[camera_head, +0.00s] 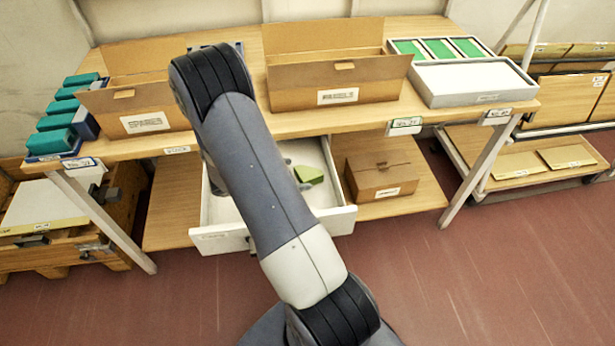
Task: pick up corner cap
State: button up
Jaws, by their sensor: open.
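A small green block-like piece (308,174), which may be the corner cap, lies in the open white drawer (342,219) under the table. Its left end is close to the edge of my arm in the picture, so part of it may be hidden. My arm crosses the drawer from the lower right to the upper left and covers much of its inside. My gripper is hidden behind the arm, so its place relative to the green piece cannot be seen.
A closed carton (381,174) sits on the lower shelf right of the drawer. The red floor in front is clear.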

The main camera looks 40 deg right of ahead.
aim_at(304, 173)
jog(key=x, duration=0.4)
jog(key=shift+d, duration=0.3)
jog(key=c, duration=1.1)
